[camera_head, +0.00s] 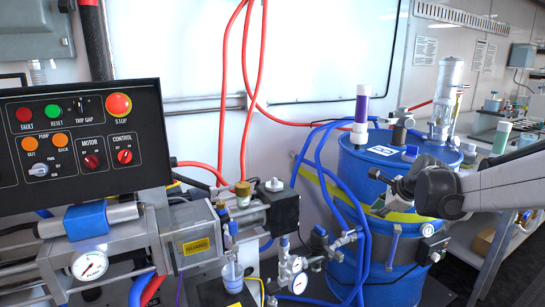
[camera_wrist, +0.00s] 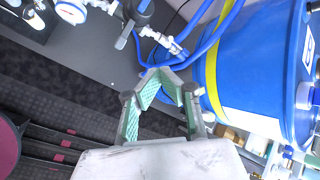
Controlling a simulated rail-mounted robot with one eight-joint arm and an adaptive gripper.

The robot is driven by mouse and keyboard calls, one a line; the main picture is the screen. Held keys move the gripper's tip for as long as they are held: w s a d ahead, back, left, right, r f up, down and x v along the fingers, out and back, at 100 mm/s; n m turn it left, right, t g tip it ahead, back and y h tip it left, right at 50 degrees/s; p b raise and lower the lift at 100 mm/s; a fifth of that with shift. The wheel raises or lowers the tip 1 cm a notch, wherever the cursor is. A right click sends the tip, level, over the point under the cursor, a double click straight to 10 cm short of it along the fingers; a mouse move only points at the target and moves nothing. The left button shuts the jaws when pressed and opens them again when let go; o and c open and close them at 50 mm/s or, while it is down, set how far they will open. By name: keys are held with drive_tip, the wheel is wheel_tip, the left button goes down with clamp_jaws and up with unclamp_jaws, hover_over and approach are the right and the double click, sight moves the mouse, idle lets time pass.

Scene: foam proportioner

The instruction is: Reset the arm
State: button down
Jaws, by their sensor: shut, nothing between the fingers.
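My gripper (camera_head: 378,190) is at the right of the head view, at the end of my arm, in front of the blue drum (camera_head: 360,262). In the wrist view my gripper (camera_wrist: 163,72) has its green-padded fingers meeting at the tips, shut and empty. The blue drum also shows at the right of the wrist view (camera_wrist: 255,75), with a yellow strap around it. I cannot tell whether the fingertips touch the drum or the blue hoses.
The black control panel (camera_head: 82,140) and metal pump block (camera_head: 190,238) fill the left. Blue hoses (camera_head: 318,170), valves and a gauge (camera_head: 298,283) stand close to the drum. A bench (camera_head: 490,210) is behind my arm. Dark floor (camera_wrist: 70,105) shows below the gripper.

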drive_tip(key=s+a+r+n+p, duration=0.1)
drive_tip(key=s+a+r+n, duration=0.25)
drive_tip(key=s, duration=0.25)
drive_tip(key=s+a+r+n+h+p, duration=0.1)
drive_tip(key=s+a+r+n, duration=0.1)
drive_tip(key=s+n, duration=0.35)
drive_tip(key=s+a+r+n+p, duration=0.1)
drive_tip(key=s+a+r+n, duration=0.15)
drive_tip(key=s, duration=0.55)
drive_tip(key=s+a+f+n+h+p, duration=0.1)
drive_tip(key=s+a+n+p, duration=0.2)
drive_tip(key=s+n, duration=0.7)
drive_tip(key=s, duration=0.6)
drive_tip(key=shift+s+a, duration=0.3)
drive_tip(key=shift+s, duration=0.1)
